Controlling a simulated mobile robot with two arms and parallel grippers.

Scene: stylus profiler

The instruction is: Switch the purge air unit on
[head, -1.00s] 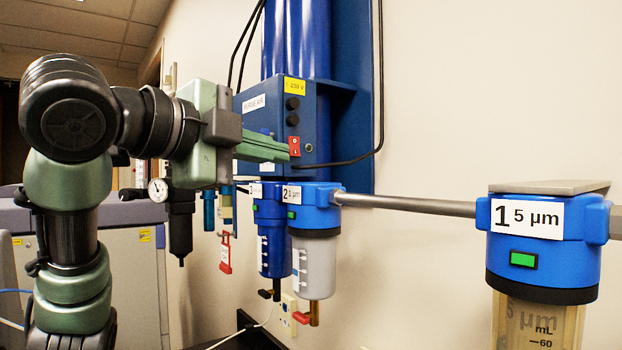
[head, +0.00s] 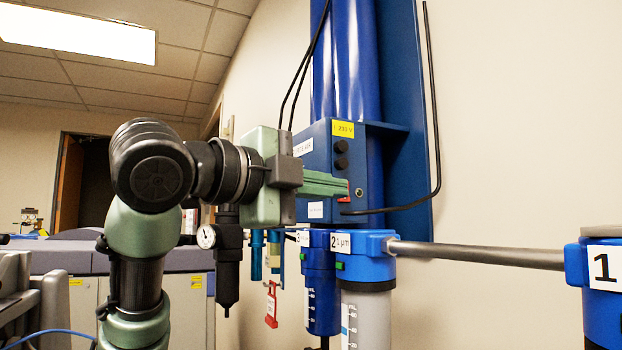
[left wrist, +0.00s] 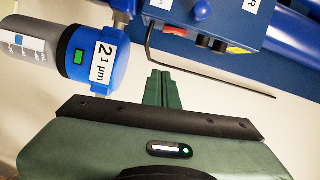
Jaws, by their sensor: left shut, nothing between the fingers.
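The purge air unit (head: 318,165) is a blue box on the wall with a yellow 230 V sticker and two black knobs. Its red switch (head: 347,185) sits below the knobs and is mostly hidden behind my left gripper (head: 345,188). In the left wrist view the switch (left wrist: 176,30) shows as a red-orange patch, a little beyond the left gripper's fingertips (left wrist: 160,74). The green fingers are shut together and empty. I cannot tell whether they touch the switch, nor its position. My right gripper is not in view.
Blue filter bowls (head: 366,272) hang under the unit, joined by a grey pipe (head: 480,256) to another filter (head: 603,290) at right. A black cable (head: 436,110) loops right of the box. A gauge (head: 206,236) and a red tag (head: 271,305) hang left.

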